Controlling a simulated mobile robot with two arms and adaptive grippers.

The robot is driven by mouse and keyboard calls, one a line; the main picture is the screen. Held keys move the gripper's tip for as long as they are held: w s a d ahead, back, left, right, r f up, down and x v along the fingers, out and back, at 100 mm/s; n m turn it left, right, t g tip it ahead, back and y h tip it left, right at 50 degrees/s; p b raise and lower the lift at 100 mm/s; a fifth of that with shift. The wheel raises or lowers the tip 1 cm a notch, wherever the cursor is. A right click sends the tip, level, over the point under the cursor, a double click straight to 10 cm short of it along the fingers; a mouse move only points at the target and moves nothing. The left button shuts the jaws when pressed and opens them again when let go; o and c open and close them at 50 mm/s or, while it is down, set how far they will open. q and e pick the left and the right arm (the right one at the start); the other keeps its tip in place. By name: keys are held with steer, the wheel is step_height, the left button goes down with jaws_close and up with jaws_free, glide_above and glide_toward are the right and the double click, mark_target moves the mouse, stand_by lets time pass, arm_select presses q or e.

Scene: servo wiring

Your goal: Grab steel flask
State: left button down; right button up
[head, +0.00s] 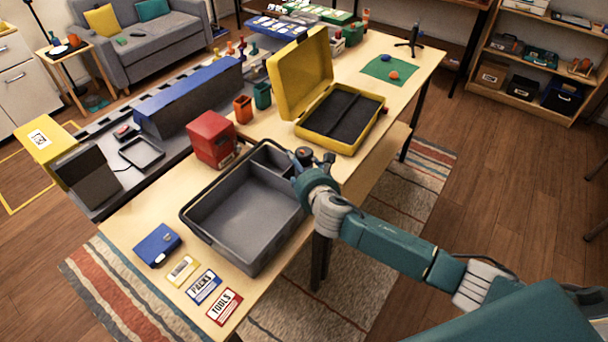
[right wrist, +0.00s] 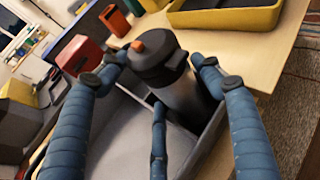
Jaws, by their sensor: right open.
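The steel flask stands in the small right-hand compartment of the grey tray (head: 262,262), seen in the right wrist view. It has a grey metal body (right wrist: 181,97), a dark lid and an orange button on top. In the head view its dark lid (head: 304,154) shows just at my fingers; its body is hidden there. My right gripper (head: 312,166) is open, with its fingers spread on both sides of the flask. In the right wrist view the gripper (right wrist: 168,82) has a third finger in front of the body; contact cannot be told. My left gripper is out of view.
A red box (head: 211,137) stands at the tray's far left corner. An open yellow case (head: 345,142) lies behind the tray. Orange and green cups (head: 243,109) stand near the case. A blue box (head: 157,245) and label cards lie left of the tray.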

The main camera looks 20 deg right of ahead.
steer(key=shift+r, duration=0.1)
steer(key=c, duration=1.6)
steer(key=shift+r, duration=0.1)
